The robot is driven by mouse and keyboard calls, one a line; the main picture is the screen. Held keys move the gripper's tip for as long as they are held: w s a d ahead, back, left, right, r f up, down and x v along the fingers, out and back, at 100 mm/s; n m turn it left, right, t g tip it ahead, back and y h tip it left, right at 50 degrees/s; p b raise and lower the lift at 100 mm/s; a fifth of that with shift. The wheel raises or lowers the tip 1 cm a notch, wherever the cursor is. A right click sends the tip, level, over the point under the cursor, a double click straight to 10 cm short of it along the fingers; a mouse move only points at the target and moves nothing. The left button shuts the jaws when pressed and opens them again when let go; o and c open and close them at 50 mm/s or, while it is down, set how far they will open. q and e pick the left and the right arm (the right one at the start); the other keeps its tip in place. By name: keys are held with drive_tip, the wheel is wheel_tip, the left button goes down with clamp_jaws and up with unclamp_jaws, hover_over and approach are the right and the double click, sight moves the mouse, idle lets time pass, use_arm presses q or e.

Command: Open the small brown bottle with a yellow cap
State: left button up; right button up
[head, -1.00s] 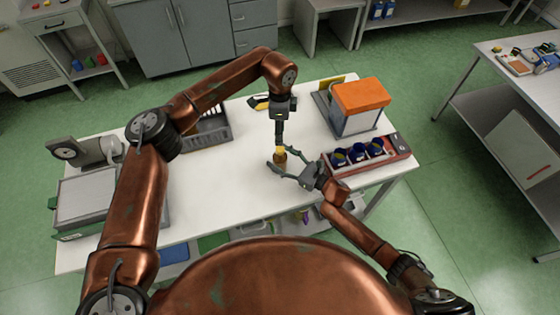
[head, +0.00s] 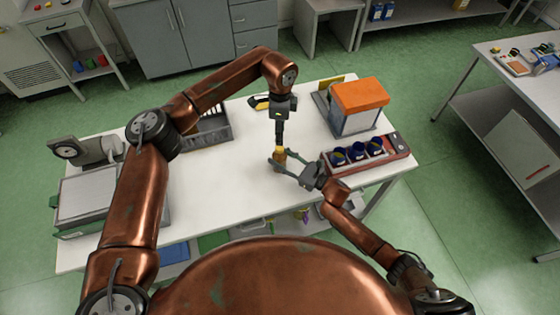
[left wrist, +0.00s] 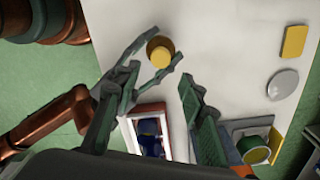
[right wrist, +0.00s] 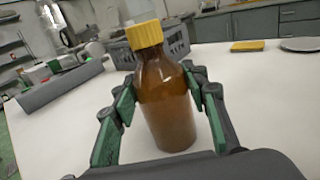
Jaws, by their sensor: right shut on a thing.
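The small brown bottle (right wrist: 168,110) stands upright on the white table, its yellow cap (right wrist: 145,34) on top. It also shows in the head view (head: 279,157), and its cap shows from above in the left wrist view (left wrist: 161,56). My right gripper (right wrist: 163,88) is shut on the bottle's body, one finger on each side, below the cap. My left gripper (head: 279,145) points down above the bottle. In the left wrist view its fingers (left wrist: 160,76) are apart with nothing between them, and the cap lies beyond their tips.
A red rack with blue cups (head: 362,158) stands right of the bottle, with an orange-lidded box (head: 360,98) behind it. A dark crate (head: 208,130) stands at the back left. A device with a grey top (head: 90,198) is at the table's left end. The table's middle left is clear.

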use_arm(q)
drive_tip(key=s+d+r+m+h, duration=0.1)
drive_tip(key=d+r+m+h, duration=0.45)
drive_tip(key=d+r, duration=0.4)
drive_tip(key=s+d+r+m+h, duration=0.1)
drive_tip(key=d+r+m+h, duration=0.45)
drive_tip(key=d, duration=0.65)
drive_tip(key=w+d+r+t+h, duration=0.2)
drive_tip(key=w+r+h, duration=0.1)
drive_tip(key=r, duration=0.5)
drive_tip(key=w+d+r+t+h, duration=0.1)
drive_tip(key=w+r+t+h, duration=0.15)
drive_tip(key=r, duration=0.45)
drive_tip(key=w+a+r+n+t, duration=0.2)
drive_tip(key=w+a+r+t, duration=0.25)
drive_tip(key=w, duration=0.45)
drive_tip(key=w+a+f+n+t+y, duration=0.3)
drive_tip(key=w+a+t+y, duration=0.15)
drive_tip(key=w, duration=0.25)
drive_tip(key=m+g+y, duration=1.2)
drive_tip(key=g, duration=0.1)
hover_over(279, 147)
wheel_tip(279, 147, down, 32)
drive_tip(key=shift+d+r, duration=0.15)
drive_tip(key=shift+r, duration=0.05)
drive_tip(key=shift+s+f+g, duration=0.1)
drive_tip(key=shift+f+g, duration=0.15)
drive_tip(key=shift+f, duration=0.05)
wheel_tip(279, 147, down, 7)
drive_tip(key=shift+f, duration=0.15)
